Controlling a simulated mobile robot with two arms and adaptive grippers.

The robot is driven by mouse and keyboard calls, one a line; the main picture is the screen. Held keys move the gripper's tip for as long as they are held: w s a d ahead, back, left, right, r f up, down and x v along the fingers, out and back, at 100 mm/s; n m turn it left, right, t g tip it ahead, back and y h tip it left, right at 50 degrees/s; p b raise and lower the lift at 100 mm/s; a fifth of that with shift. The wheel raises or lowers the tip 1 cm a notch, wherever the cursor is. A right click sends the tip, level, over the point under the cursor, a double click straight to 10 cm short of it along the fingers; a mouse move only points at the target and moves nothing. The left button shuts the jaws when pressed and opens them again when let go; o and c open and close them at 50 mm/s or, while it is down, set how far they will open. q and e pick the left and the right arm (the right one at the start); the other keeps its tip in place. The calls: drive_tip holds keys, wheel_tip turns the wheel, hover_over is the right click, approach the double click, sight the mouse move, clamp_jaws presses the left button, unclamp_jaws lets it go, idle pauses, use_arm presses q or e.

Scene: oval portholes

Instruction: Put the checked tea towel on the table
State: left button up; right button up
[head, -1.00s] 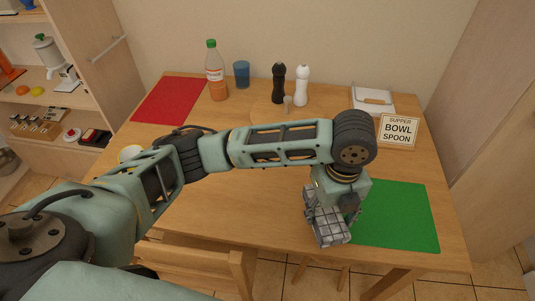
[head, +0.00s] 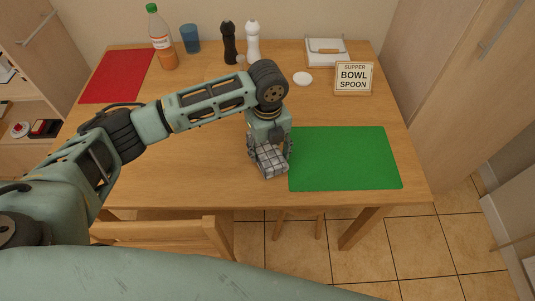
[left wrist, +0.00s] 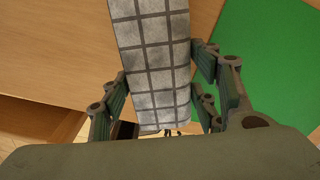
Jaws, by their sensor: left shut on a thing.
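The checked tea towel (head: 270,161) is a folded grey-white block with dark grid lines. My left gripper (head: 269,150) is shut on it, at the left edge of the green mat in the head view. The towel (left wrist: 152,65) lies between the two fingers in the left wrist view. The wooden table (head: 190,150) lies beneath it; I cannot tell whether the towel touches the tabletop. My right gripper is not in view.
A green mat (head: 345,158) lies right of the gripper, a red mat (head: 117,76) at the far left. A bottle (head: 162,38), blue cup (head: 190,38), two mills (head: 229,43), a white dish (head: 303,78) and a sign (head: 354,77) stand behind. A chair (head: 160,232) is at the front.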

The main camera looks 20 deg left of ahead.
sight(268, 157)
use_arm(q)
drive_tip(key=shift+f, duration=1.65)
drive_tip(key=shift+f, duration=0.15)
drive_tip(key=o, duration=0.9)
drive_tip(key=shift+o, duration=0.6)
wheel_tip(268, 157, up, 12)
drive_tip(key=shift+f+b, duration=0.15)
drive_tip(key=shift+b, duration=0.15)
drive_tip(key=shift+r, duration=0.35)
drive_tip(key=shift+s+f, duration=0.1)
drive_tip(key=shift+s, duration=0.05)
